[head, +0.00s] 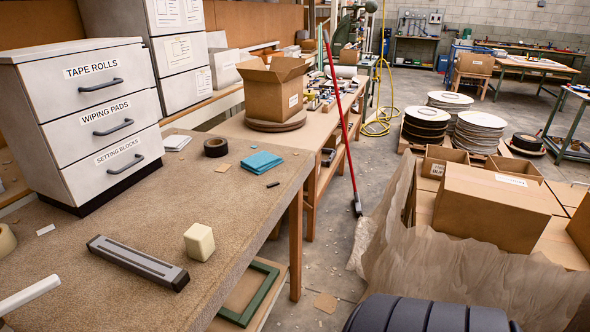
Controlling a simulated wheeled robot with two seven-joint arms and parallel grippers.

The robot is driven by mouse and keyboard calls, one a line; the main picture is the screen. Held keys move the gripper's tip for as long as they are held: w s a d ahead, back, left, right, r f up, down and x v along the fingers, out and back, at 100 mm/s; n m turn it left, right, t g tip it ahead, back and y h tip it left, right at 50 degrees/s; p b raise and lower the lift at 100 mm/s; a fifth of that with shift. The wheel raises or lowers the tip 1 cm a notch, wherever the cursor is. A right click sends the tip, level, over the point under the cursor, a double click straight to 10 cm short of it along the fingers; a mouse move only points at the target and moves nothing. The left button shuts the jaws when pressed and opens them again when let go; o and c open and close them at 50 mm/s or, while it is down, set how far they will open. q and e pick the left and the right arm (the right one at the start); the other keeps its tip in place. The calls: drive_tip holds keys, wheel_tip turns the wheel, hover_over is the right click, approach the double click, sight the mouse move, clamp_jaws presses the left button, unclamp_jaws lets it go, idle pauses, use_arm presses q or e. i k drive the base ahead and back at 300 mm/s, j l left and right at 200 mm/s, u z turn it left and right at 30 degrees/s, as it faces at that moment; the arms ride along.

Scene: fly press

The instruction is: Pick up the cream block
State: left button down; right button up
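The cream block (199,242) stands on the brown speckled worktop (85,240), near its right front edge. It is a small pale block with rounded edges, and nothing covers it. Neither of my grippers shows in the head view.
A grey bar (138,262) lies just left of the block. A drawer cabinet (100,152) stands at the back left. Black tape (216,147), blue cloths (262,162) and a small dark piece (273,184) lie farther back.

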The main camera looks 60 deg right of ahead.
sight(200, 245)
drive_tip(key=z, duration=1.3)
drive_tip(key=u, duration=1.95)
drive_tip(key=z, duration=1.9)
